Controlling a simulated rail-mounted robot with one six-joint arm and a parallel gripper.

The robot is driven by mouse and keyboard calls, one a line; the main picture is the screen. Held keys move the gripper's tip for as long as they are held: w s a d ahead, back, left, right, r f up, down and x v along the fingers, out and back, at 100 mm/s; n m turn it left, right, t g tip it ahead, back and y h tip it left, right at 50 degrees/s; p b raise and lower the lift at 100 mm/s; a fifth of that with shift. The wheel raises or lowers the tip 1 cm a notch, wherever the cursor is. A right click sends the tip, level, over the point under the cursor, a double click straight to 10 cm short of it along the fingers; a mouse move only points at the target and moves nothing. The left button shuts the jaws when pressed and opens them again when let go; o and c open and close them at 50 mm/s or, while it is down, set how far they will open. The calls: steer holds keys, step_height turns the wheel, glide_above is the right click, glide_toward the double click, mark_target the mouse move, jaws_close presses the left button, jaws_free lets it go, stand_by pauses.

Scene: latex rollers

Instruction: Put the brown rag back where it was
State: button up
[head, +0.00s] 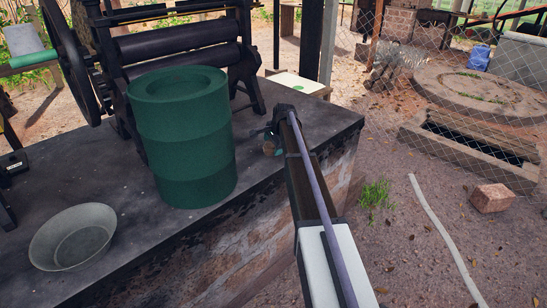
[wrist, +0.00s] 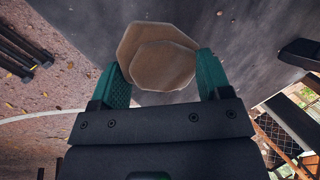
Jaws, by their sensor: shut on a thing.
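The brown rag (wrist: 158,60) shows in the wrist view as a flat tan-brown piece with angular edges. It sits between the two teal fingers of my gripper (wrist: 163,72), which is shut on it. The dark worktop lies behind it in that view. In the head view my gripper (head: 270,146) is small, at the far end of my arm, above or at the worktop (head: 290,125) just right of the green barrel. The rag is hardly visible there. I cannot tell whether it touches the worktop.
A large green barrel (head: 185,140) stands close left of my gripper. A roller machine (head: 180,45) stands behind it. A metal bowl (head: 73,238) sits at the front left. The worktop's right edge drops to the ground, where a brick (head: 492,198) lies.

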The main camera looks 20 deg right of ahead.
step_height(320, 180, down, 4)
steer(key=b, duration=0.2)
steer(key=shift+r+b, duration=0.15)
steer(key=shift+b, duration=0.15)
steer(key=shift+r, duration=0.3)
steer(key=o, duration=0.5)
steer(key=shift+f, duration=0.15)
steer(key=o, duration=0.5)
steer(key=a+p+v, duration=0.1)
steer(key=p+v, duration=1)
steer(key=v, duration=0.1)
steer(key=s+a+n+g, duration=0.1)
steer(key=s+a+n, duration=0.4)
steer(key=s+a, duration=0.3)
steer(key=s+a+n+g, duration=0.2)
steer(key=s+a+n, duration=0.4)
steer(key=s, duration=0.8)
steer(key=s+a+f+n+g, duration=0.1)
steer(key=s+a+n, duration=0.4)
steer(key=s+a, duration=0.5)
steer(key=shift+s+a+h+p, duration=0.3)
steer(key=shift+s+h+p, duration=0.1)
steer(key=shift+s, duration=0.5)
